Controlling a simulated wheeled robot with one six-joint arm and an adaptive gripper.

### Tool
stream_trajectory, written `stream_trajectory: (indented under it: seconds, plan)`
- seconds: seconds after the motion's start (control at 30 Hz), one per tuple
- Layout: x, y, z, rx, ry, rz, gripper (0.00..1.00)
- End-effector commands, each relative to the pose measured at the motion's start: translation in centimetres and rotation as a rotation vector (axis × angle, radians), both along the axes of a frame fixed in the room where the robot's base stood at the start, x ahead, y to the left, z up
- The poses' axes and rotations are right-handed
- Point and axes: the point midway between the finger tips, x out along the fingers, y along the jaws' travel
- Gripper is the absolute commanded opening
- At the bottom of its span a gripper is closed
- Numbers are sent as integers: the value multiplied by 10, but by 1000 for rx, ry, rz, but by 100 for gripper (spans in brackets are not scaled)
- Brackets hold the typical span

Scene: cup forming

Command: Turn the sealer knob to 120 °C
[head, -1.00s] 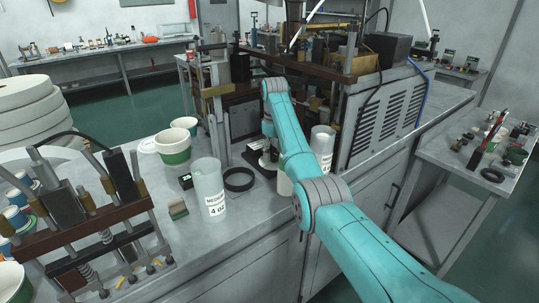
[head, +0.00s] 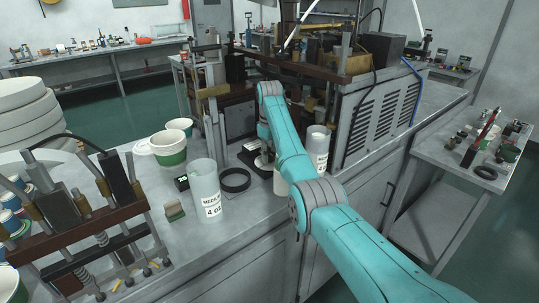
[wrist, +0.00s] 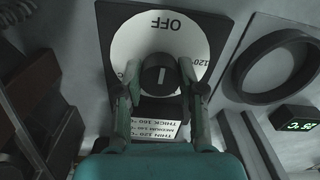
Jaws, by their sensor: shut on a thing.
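In the wrist view, the knob (wrist: 161,74) is round and black with a white pointer line. The line runs up and down in the picture, in line with the OFF mark at the top of the white dial (wrist: 139,42). My gripper (wrist: 161,88) is shut on the knob, one finger on each side. A label plate (wrist: 157,125) below the knob lists THIN 120, MEDIUM 140 and THICK 160, upside down. In the head view my arm hides the knob.
A black ring (head: 235,180) lies on the bench beside the dial. A small green display (wrist: 296,119) is near it. A clear cylinder labelled MEDIUM (head: 205,190) and green-banded cups (head: 168,150) stand to the left. A vented metal cabinet (head: 380,120) is to the right.

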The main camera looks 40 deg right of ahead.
Motion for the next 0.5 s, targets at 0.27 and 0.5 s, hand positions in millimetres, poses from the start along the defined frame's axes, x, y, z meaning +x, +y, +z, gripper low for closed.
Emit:
stream_trajectory:
  seconds: [0.27,0.5]
  plan:
    - [0,0,-1,1,1,-143,4]
    - [0,0,-1,1,1,-358,4]
